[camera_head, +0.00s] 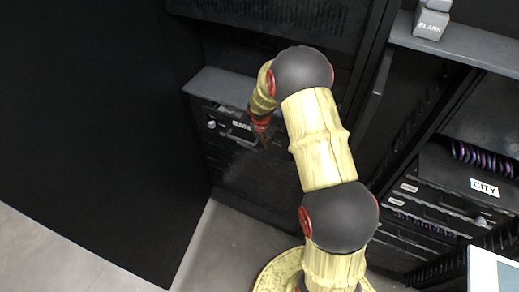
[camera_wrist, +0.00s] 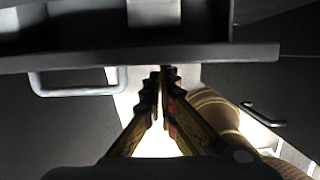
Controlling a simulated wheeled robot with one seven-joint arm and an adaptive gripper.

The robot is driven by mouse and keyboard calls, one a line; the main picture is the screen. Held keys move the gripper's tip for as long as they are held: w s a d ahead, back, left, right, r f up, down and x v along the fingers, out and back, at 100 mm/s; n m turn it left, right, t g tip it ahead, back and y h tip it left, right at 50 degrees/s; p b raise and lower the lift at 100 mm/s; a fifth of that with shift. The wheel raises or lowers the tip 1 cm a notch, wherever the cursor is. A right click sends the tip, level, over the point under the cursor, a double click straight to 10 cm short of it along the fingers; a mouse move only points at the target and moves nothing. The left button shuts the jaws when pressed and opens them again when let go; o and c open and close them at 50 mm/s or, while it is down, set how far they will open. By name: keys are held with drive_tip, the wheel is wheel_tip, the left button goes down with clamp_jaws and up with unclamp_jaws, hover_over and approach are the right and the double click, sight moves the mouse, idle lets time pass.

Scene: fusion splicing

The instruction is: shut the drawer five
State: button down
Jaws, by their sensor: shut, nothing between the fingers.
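A dark drawer (camera_head: 234,131) with a small light label and a bar handle is in the left cabinet in the head view. Its number is not readable. In the wrist view a dark drawer front (camera_wrist: 215,53) runs across the top, with part of its open inside beyond it. A light handle (camera_wrist: 72,92) sticks out from this front at left. My gripper (camera_wrist: 163,74) is shut and empty, its tips at the front's edge, right of the handle. I cannot tell if they touch. In the head view my gripper (camera_head: 262,128) is at the drawer's right side, partly hidden by my arm.
A grey ledge (camera_head: 222,84) lies just above the drawer. At right stands a dark rack with a CITY label (camera_head: 484,187) and coiled cables (camera_head: 484,158). A grey BLANK block (camera_head: 431,24) sits on the upper right shelf. A second handle (camera_wrist: 263,114) shows at right in the wrist view. Floor (camera_head: 215,245) is open at lower left.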

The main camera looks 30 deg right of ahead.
drive_tip(key=shift+w+d+p, duration=0.25)
drive_tip(key=shift+w+d, duration=0.25)
drive_tip(key=shift+d, duration=0.2)
drive_tip(key=shift+w+d+p, duration=0.2)
drive_tip(key=shift+w+d, duration=0.3)
drive_tip(key=shift+d, duration=0.15)
